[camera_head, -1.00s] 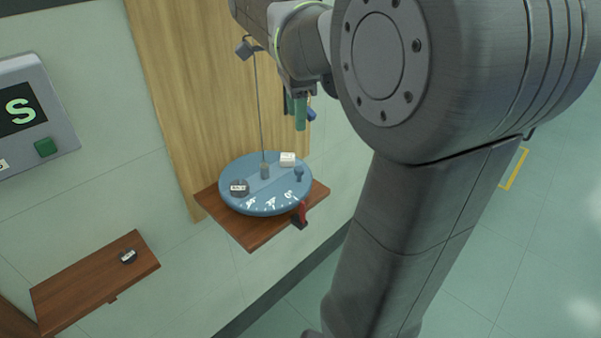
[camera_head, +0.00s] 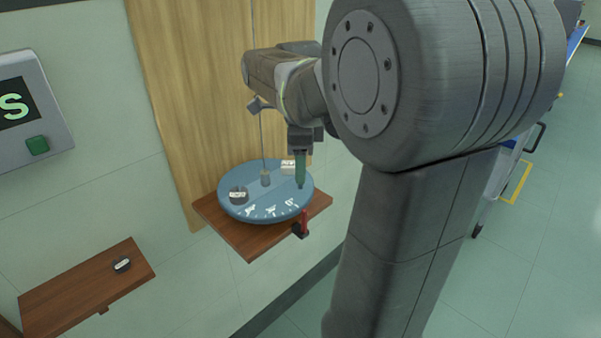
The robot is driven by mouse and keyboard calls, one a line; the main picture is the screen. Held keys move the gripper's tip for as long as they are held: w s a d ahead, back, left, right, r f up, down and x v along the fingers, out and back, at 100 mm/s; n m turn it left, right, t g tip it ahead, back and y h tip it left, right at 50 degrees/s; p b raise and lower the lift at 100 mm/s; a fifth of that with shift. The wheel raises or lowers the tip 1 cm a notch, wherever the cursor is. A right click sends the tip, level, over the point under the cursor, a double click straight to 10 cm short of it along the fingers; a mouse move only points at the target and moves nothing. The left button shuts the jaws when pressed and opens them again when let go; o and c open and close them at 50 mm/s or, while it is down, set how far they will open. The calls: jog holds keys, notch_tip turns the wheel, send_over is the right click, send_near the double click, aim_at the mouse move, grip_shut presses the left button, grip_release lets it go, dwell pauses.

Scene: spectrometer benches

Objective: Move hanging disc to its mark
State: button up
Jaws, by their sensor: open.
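The blue disc (camera_head: 228,206) hangs by a thin wire (camera_head: 262,135) from a post at its middle, over a brown wooden shelf (camera_head: 248,252). White markings show on its near face. A dark weight with a white label (camera_head: 238,195) sits on its left and a white block (camera_head: 287,167) at its back right. My gripper (camera_head: 300,181) points down with green fingers over the disc's right side, where the small blue peg is now mostly hidden. It is open; I cannot tell whether the fingers touch the peg. A red pointer (camera_head: 304,220) stands at the shelf's front right edge.
A lower wooden shelf (camera_head: 75,295) at left carries a small dark labelled weight (camera_head: 122,265). A grey wall box (camera_head: 55,125) with a display and green button (camera_head: 37,145) is at upper left. A wooden panel (camera_head: 185,120) stands behind the disc. My arm fills the right.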

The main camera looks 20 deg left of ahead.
jog(key=shift+f, duration=0.9)
jog(key=shift+c, duration=0.4)
grip_shut()
